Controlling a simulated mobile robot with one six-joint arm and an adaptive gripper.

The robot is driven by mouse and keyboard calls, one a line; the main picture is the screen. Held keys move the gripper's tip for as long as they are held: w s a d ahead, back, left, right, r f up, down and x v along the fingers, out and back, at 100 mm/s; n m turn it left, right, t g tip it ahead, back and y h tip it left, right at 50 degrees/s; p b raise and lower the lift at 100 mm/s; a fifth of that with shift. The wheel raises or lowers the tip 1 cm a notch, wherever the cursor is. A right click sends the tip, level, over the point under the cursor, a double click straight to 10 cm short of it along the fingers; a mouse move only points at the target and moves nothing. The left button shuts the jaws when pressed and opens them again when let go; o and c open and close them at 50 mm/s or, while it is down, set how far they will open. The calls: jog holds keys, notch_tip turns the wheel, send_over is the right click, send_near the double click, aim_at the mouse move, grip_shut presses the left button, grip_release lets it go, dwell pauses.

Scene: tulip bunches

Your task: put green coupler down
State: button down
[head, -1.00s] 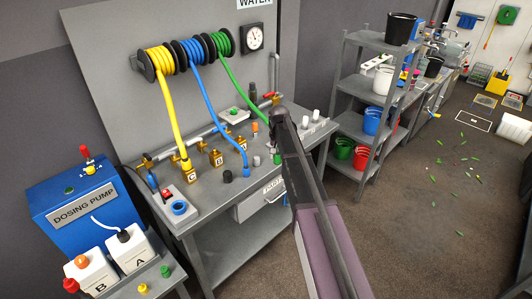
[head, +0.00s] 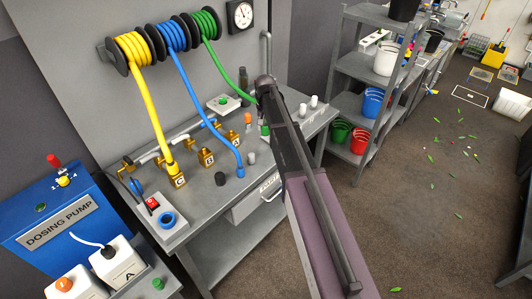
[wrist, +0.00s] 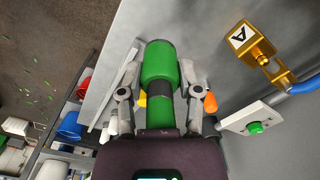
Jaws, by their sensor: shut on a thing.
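The green coupler (wrist: 160,65) is a green cylinder with a dark band. In the wrist view my gripper (wrist: 160,91) is shut on it, one finger on each side, and holds it over the grey bench. In the head view the green hose (head: 229,73) runs down from its reel (head: 208,22) and passes behind my arm, which hides the gripper and coupler. A brass valve marked A (wrist: 253,46) is to the right in the wrist view, apart from the coupler. Whether the coupler touches anything below cannot be told.
The bench (head: 207,208) carries brass valves, a blue hose (head: 210,118), a black cap (head: 220,178), a grey post (head: 251,157) and white posts (head: 302,110). A white box with a green button (wrist: 256,127) is near the gripper. A shelf rack (head: 350,72) stands to the right.

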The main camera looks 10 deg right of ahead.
jog(key=shift+w, duration=0.1)
dwell(0.3)
jog(key=s+a+f+b, duration=0.1)
jog(key=s+f+b, duration=0.3)
jog(key=s, duration=0.4)
jog(key=s+a+f+b, duration=0.1)
jog(key=s+f+b, duration=0.3)
jog(key=s, duration=0.4)
jog(key=shift+a, duration=0.3)
jog(key=shift+w, duration=0.1)
jog(key=w, duration=0.4)
jog(key=w+d+f+b, duration=0.1)
jog(key=w, duration=0.4)
jog(key=w+d, duration=0.1)
jog(key=w, duration=0.4)
jog(key=shift+w+d+f, duration=0.15)
jog(key=shift+d+f, duration=0.05)
jog(key=shift+d, duration=0.05)
jog(key=shift+w+d+b, duration=0.1)
jog(key=shift+w+b, duration=0.2)
jog(key=shift+w, duration=0.3)
notch_tip(320, 180, down, 4)
jog(key=b, duration=0.3)
jog(key=shift+r, duration=0.15)
